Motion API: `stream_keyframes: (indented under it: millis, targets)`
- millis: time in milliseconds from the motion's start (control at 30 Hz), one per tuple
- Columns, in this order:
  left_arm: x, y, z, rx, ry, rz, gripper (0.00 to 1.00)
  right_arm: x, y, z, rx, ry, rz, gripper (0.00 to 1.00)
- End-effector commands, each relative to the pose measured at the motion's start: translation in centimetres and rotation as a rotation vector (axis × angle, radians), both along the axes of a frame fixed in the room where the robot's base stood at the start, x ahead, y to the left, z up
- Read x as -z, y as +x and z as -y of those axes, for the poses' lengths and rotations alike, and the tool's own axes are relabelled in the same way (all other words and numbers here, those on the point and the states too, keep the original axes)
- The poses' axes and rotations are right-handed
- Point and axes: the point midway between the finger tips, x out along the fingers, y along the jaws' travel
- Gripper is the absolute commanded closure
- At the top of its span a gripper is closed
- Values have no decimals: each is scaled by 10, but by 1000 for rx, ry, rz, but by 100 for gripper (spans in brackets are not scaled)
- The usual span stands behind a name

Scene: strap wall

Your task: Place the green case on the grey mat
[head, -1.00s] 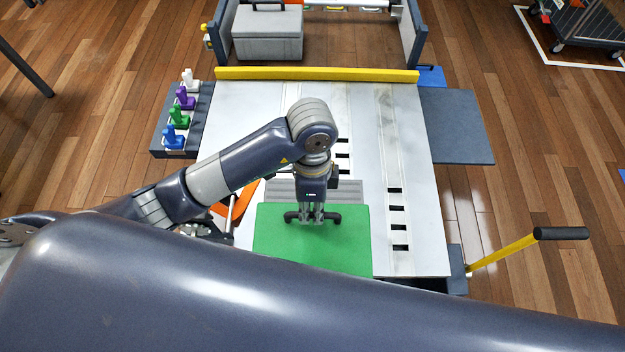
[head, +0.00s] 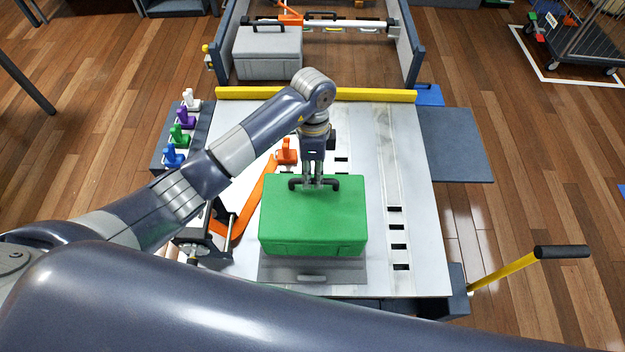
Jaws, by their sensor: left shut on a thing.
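The green case (head: 313,215) is upright in the middle of the white deck, with its dark handle on top. My left gripper (head: 314,184) is above it, fingers pointing down, shut on the handle. A grey slab that looks like the grey mat (head: 285,270) shows below the case's near edge; the case hides the rest of it. I cannot tell whether the case touches the mat or hangs just above it. My right gripper is not in view.
Orange strap (head: 257,200) and a dark ratchet frame lie left of the case. A rack of coloured clamps (head: 163,152) stands at left. A yellow bar (head: 318,94) crosses the deck's far edge, with a grey case (head: 267,55) beyond. The right deck is clear.

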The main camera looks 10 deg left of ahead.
Motion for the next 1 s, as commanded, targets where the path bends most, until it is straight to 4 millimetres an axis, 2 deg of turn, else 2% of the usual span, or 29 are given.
stream_keyframes:
  millis: [200,433,467,500,533,867,1000]
  targets:
    - [25,-1,0,0,1,-2,100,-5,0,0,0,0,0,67]
    - [29,-1,1,1,-1,-1,100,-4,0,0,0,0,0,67]
    - [31,-2,0,1,0,-2,81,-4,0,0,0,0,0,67]
    - [31,-2,0,1,0,-3,72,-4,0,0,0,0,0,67]
    - [31,-2,0,1,0,-3,67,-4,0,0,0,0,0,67]
    - [29,-1,0,0,1,-1,67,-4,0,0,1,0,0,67]
    - [17,2,-1,0,1,3,67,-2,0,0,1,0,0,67]
